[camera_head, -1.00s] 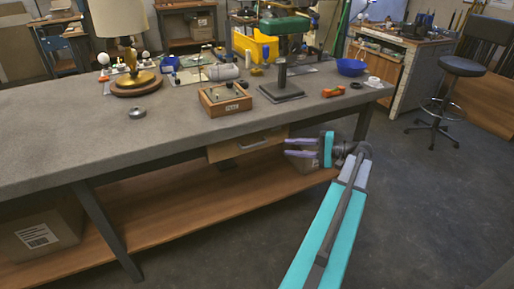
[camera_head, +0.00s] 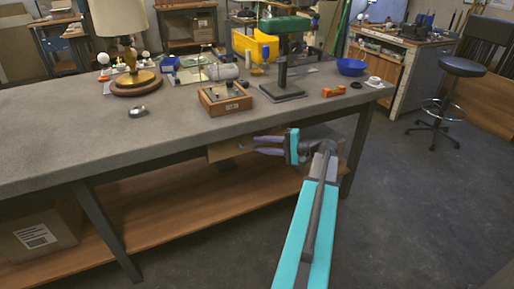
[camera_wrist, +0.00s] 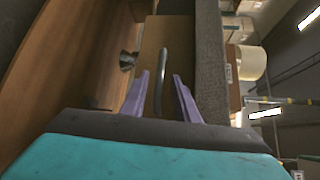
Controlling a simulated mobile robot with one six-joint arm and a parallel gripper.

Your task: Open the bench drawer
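The wooden bench drawer (camera_head: 222,149) sits under the edge of the grey bench top and appears closed. Its front also shows in the wrist view (camera_wrist: 150,38). In the wrist view its curved metal handle (camera_wrist: 162,75) lies between the two purple fingers. In the head view my gripper (camera_head: 262,145) is at the drawer front, and its fingers hide the handle. My gripper (camera_wrist: 161,88) is open. The fingers stand apart on either side of the handle, with a gap on both sides. I cannot tell how deep the handle sits between them.
The grey bench top (camera_head: 60,130) overhangs just above my gripper. A wooden lower shelf (camera_head: 190,205) runs below. A wooden box (camera_head: 225,98), a lamp (camera_head: 130,80) and a blue bowl (camera_head: 351,67) stand on top.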

